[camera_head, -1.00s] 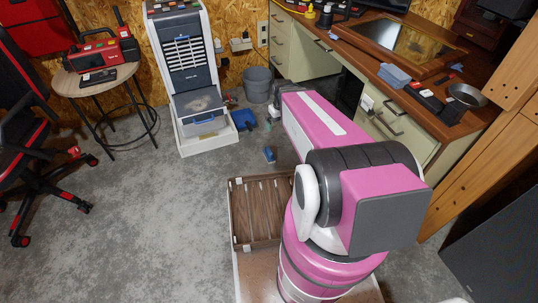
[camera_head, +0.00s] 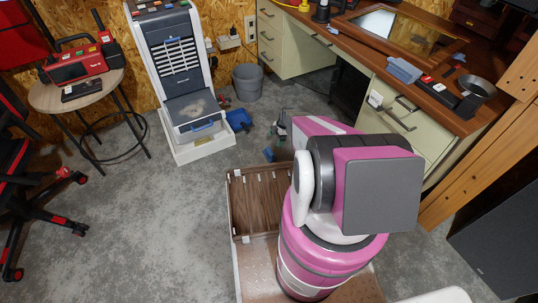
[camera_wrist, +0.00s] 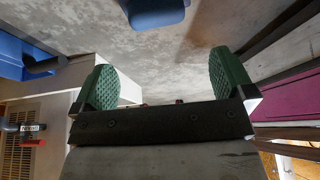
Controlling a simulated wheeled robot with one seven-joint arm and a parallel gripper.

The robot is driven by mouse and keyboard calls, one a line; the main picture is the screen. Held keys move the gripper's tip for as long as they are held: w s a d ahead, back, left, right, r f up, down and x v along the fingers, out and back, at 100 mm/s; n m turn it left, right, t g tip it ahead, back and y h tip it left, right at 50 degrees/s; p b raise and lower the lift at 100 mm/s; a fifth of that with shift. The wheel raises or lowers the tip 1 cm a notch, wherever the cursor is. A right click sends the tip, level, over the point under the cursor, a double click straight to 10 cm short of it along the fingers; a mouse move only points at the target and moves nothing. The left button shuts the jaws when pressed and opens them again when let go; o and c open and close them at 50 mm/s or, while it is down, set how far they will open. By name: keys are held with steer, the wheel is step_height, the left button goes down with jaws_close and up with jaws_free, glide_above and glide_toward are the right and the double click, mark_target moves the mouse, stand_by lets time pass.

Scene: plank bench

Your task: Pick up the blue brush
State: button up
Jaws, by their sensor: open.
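A small blue object (camera_head: 269,154), which looks like the blue brush, lies on the grey floor just beyond the brown tray in the head view. In the wrist view a blue piece (camera_wrist: 152,13), probably the same brush, is cut off by the top edge, ahead of and between my fingertips. My gripper (camera_wrist: 165,85) has two green textured fingers set wide apart with nothing between them. In the head view my gripper (camera_head: 282,124) shows only partly past my pink arm, close to the floor and beyond the brush.
A blue dustpan-like object (camera_head: 238,120) lies beside the white air cooler (camera_head: 183,75). A grey bucket (camera_head: 248,82) stands behind. The desk (camera_head: 425,85) with drawers is at the right. A round stool (camera_head: 45,98) and chair are left. Floor at left centre is clear.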

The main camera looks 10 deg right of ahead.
mark_target(270, 150)
steer(key=x, duration=1.1)
steer(key=shift+w+f, duration=0.25)
steer(key=shift+f, duration=0.05)
steer(key=c, duration=0.8)
steer(key=shift+r, duration=0.1)
steer(key=shift+r, duration=0.45)
step_height(270, 150, up, 4)
steer(key=shift+s+f, duration=0.15)
steer(key=shift+f, duration=0.05)
steer(key=s+a+r, duration=0.6)
steer(key=s+a, duration=0.1)
steer(key=a, duration=0.2)
steer(key=shift+r, duration=0.2)
steer(key=shift+a, duration=0.15)
